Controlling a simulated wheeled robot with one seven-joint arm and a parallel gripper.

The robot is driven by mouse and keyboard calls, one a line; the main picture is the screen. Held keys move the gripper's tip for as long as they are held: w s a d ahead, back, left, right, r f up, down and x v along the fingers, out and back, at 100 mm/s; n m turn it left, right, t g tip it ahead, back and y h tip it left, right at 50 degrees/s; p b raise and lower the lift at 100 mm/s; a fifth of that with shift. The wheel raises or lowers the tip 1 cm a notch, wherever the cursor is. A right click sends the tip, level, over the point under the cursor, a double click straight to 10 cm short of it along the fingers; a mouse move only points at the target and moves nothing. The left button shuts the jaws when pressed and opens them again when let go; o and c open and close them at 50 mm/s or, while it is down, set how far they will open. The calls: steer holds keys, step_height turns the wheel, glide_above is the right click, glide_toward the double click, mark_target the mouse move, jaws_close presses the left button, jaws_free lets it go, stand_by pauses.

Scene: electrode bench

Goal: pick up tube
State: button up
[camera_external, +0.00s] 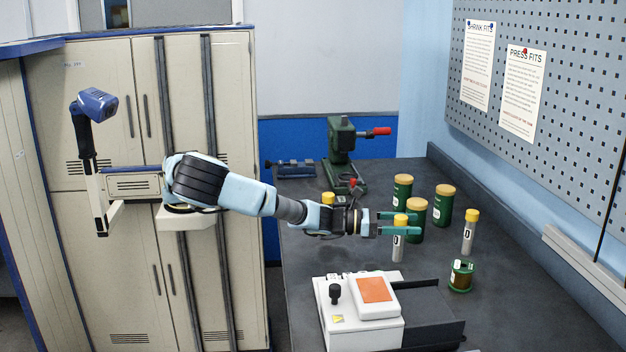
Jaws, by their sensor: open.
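A clear tube with a yellow cap (398,248) stands upright on the dark bench, with a dark mark on its side. My gripper (415,223) is level and open, its green fingers reaching right at the height of the cap. The tube appears to be between the fingers; the near finger hides part of it below the cap. I cannot tell whether either finger touches it. A second yellow-capped tube (469,235) stands to the right. Another yellow cap (327,198) shows behind my arm, its body mostly hidden.
Several green jars with tan lids (443,207) stand just behind and right of my gripper. A small green spool-like container (461,276) is at front right. A white device with an orange pad (345,315) stands in front. A green press (341,150) is at the back.

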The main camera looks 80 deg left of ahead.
steer(key=shift+w+d, duration=0.2)
steer(key=shift+w, duration=0.45)
steer(key=shift+c, duration=0.4)
jaws_close()
